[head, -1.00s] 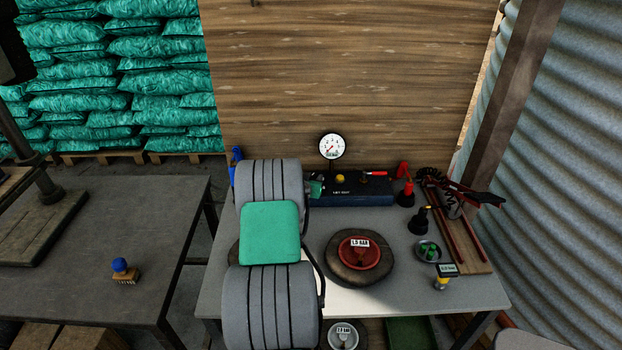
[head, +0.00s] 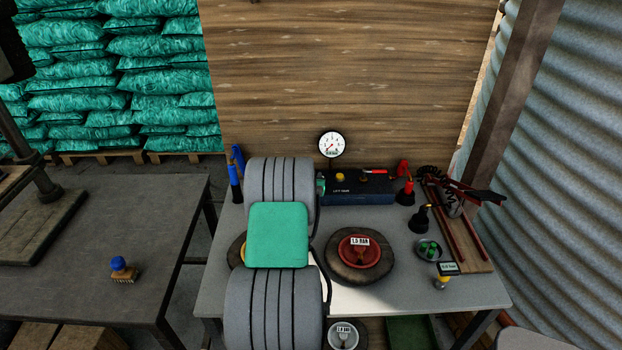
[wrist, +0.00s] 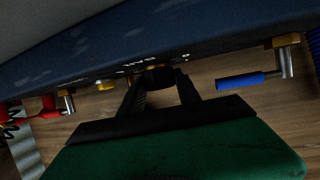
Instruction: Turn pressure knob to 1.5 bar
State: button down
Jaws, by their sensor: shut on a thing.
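In the wrist view, a black round knob (wrist: 159,77) on the dark blue control box sits between the fingertips of my gripper (wrist: 160,90), which is shut on it. In the head view, the control box (head: 362,192) stands at the back of the table, with a white dial gauge (head: 331,144) above it. The gauge's needle is too small to read. My arm hides the box's left end, and most of my gripper (head: 321,187) is hidden there. A red dish (head: 376,252) with a "1.5 BAR" tag lies on a round dark base on the table.
A blue-handled lever (wrist: 240,81) is right of my gripper in the wrist view. A red-handled lever (wrist: 48,111) is at left. In the head view, black funnel-like pieces (head: 420,220) and a bowl of green bits (head: 429,250) stand at right on the table (head: 400,295).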

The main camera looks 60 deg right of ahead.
jog(key=b, duration=0.1)
jog(key=n+t+b, duration=0.1)
jog(key=n+t+y+b, duration=0.1)
jog(key=shift+s+d+f, duration=0.1)
jog(key=shift+s+f, duration=0.15)
jog(key=shift+f, duration=0.1)
jog(key=n+t+y+b, duration=0.1)
jog(key=n+t+b, duration=0.1)
jog(key=b, duration=0.1)
jog(key=n+t+y+b, duration=0.1)
jog(key=b, duration=0.2)
jog(key=shift+s+d+f+n+t+y, duration=0.1)
jog(key=shift+f+n+t+y, duration=0.05)
jog(key=shift+n+t+y, duration=0.2)
jog(key=n+t+y+b, duration=0.1)
jog(key=n+y+b, duration=0.1)
jog(key=shift+r+n+t+b, duration=0.25)
jog(key=shift+n+t+b, duration=0.05)
jog(key=shift+n+t, duration=0.05)
jog(key=shift+r+n+t+y, duration=0.2)
jog(key=shift+n+t+y, duration=0.3)
jog(key=shift+n+y, duration=0.75)
jog(key=c, duration=0.9)
grip_release()
jog(key=shift+o, duration=0.2)
jog(key=shift+v, duration=3.8)
jog(key=shift+d, duration=0.1)
